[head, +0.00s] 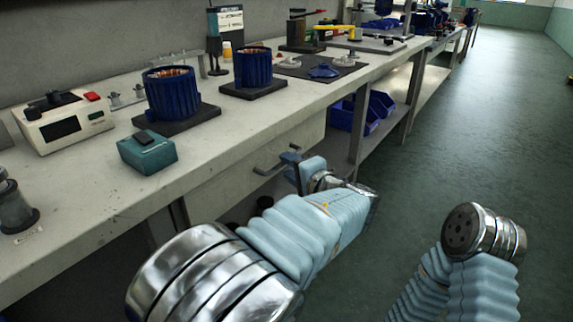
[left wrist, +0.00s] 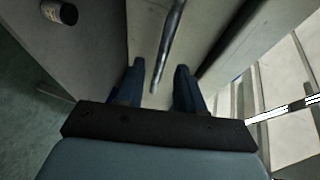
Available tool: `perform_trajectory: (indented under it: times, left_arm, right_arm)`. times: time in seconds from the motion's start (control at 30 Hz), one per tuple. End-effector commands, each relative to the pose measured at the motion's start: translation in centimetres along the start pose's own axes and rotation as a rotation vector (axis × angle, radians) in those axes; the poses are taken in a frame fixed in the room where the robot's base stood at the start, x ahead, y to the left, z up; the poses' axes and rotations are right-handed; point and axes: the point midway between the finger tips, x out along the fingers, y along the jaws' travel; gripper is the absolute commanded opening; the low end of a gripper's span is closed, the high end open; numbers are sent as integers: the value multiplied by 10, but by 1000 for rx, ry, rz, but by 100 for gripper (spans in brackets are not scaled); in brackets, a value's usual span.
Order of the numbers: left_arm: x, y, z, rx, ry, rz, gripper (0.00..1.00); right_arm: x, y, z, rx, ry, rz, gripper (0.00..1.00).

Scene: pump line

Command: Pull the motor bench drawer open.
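The motor bench drawer (head: 232,181) is a pale grey front under the worktop and looks shut. Its metal bar handle (head: 266,170) shows just left of my left gripper (head: 291,163). In the left wrist view the handle (left wrist: 173,38) runs down into the gap between the two dark blue fingers of my left gripper (left wrist: 160,72). The fingers stand apart, with space on both sides of the bar, and I see no contact. My right arm shows at the lower right of the head view, but its gripper is not in view.
On the bench (head: 85,200) stand blue motor housings (head: 170,93), a teal box (head: 147,151) and a white device (head: 62,120). Blue bins (head: 362,112) sit on the shelf beyond the drawer. The green floor (head: 475,130) to the right is clear.

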Motion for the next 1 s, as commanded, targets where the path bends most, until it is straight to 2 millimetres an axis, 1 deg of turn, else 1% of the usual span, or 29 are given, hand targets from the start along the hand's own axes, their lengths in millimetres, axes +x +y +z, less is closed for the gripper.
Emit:
perform_trajectory:
  times: [0.03, 0.1, 0.2, 0.47, 0.5, 0.57, 0.73, 1.0]
  left_arm:
    - [7, 0, 0, -1, -2, 0, 37]
    - [14, 0, 0, -1, -1, 1, 37]
    - [20, 0, 0, -1, -1, 1, 37]
    - [22, 0, 0, -1, 0, 1, 37]
    - [22, 0, 0, -1, 0, 1, 36]
    - [22, 0, 0, -1, 0, 1, 27]
    - [22, 0, 0, -1, 0, 1, 1]
    - [22, 0, 0, 0, 0, 2, 0]
  right_arm:
    - [0, 0, 0, 0, 0, 0, 0]
    - [-1, 0, 0, 0, 0, 0, 0]
    - [-1, 0, 0, 0, 0, 0, 0]
    - [-1, 0, 0, 0, 0, 0, 0]
    - [-1, 0, 0, 0, 0, 0, 0]
    - [-1, 0, 0, 0, 0, 0, 0]
    - [-1, 0, 0, 0, 0, 0, 0]
    - [-1, 0, 0, 0, 0, 0, 0]
